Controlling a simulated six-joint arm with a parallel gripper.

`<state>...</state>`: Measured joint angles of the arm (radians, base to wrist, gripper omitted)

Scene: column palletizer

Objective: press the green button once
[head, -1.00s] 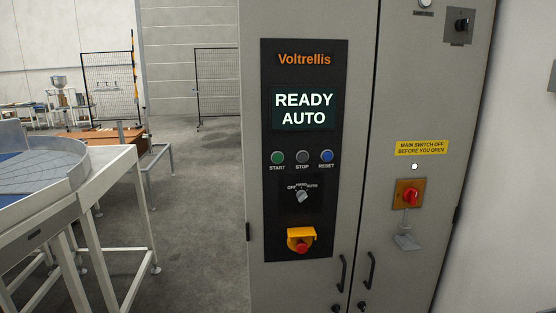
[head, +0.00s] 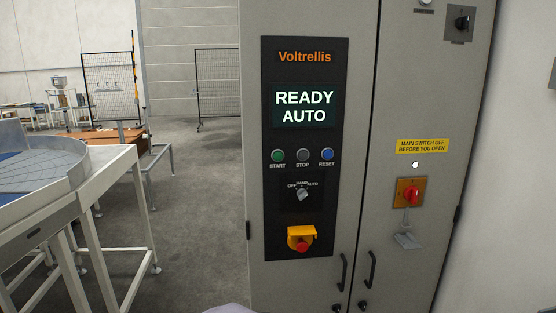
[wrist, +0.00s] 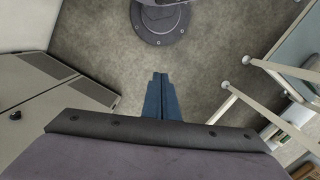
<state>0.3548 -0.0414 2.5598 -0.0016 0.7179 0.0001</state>
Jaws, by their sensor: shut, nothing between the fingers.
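The green START button (head: 278,155) is on the black control panel (head: 283,222) of the grey cabinet, left of the grey STOP button (head: 303,155) and the blue RESET button (head: 327,154). The screen (head: 304,107) above them reads READY AUTO. In the wrist view my gripper (wrist: 158,75) is shut and empty, its blue fingers together over the bare floor. The fingers are apart from the panel. The green button does not show in the wrist view.
Below the buttons are a selector switch (head: 302,194) and a red emergency stop (head: 304,244) under a yellow guard. A red main switch (head: 409,192) is on the right door. A white-framed conveyor (head: 110,165) stands at the left. The floor between conveyor and cabinet is clear.

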